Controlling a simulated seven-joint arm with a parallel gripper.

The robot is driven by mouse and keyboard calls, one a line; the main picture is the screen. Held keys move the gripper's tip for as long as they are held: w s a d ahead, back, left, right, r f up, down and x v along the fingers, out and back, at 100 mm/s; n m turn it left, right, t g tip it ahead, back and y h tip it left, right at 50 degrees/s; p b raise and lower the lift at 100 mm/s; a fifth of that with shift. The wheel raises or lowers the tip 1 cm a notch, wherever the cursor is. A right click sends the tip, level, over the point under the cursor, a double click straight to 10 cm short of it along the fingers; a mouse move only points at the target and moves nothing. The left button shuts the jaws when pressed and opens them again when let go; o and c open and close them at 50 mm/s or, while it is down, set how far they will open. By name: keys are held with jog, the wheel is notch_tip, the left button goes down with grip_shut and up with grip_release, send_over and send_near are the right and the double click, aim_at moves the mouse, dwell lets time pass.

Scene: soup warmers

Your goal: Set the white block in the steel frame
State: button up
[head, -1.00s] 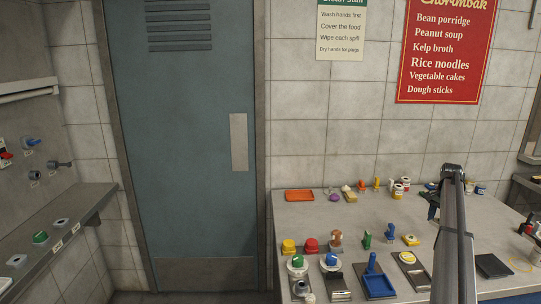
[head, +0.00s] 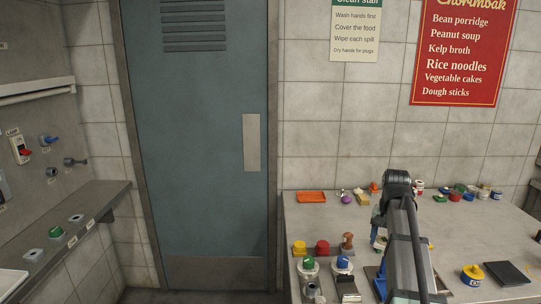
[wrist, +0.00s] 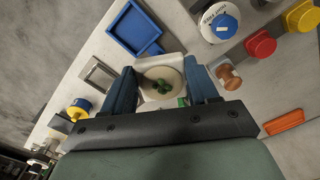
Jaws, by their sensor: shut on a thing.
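The white block (wrist: 147,95) shows in the wrist view between my gripper's two blue fingers. It has rounded corners and a round cream face with a green lobed shape on it. My gripper (wrist: 163,84) is shut on it. In the head view my gripper (head: 379,222) hangs over the counter, and my arm covers most of it and the block. The steel frame (wrist: 106,64), a square grey rim, lies left of the gripper in the wrist view, apart from the block. My arm hides it in the head view.
A blue tray (wrist: 121,42) lies beside the steel frame. A yellow and blue pot (head: 472,275) stands right of my arm, near a dark mat (head: 507,273). The counter's back middle is fairly clear.

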jog(key=a+r+n, duration=0.3)
jog(key=a, duration=1.6)
jog(key=w+d+f+n, duration=0.1)
jog(key=w+d+f, duration=0.1)
jog(key=w+d, duration=0.65)
jog(key=w+d+f+n, duration=0.1)
jog(key=w+d, duration=0.5)
jog(key=d, duration=0.6)
jog(key=w+d+f+n, duration=0.1)
jog(key=w+d+f, duration=0.1)
jog(key=w+d, duration=0.7)
jog(key=w+d+f, duration=0.1)
jog(key=d+f, duration=0.1)
jog(key=d, duration=0.6)
jog(key=d+f, duration=0.3)
jog(key=d, duration=0.5)
jog(key=shift+n, duration=0.3)
jog(key=shift+w+a+f, duration=0.1)
jog(key=shift+f, duration=2.15)
jog(key=shift+w+a+f, duration=0.1)
jog(key=shift+f, duration=2.1)
jog(key=shift+f, duration=0.1)
jog(key=o, duration=1.1)
jog(key=shift+c, duration=0.2)
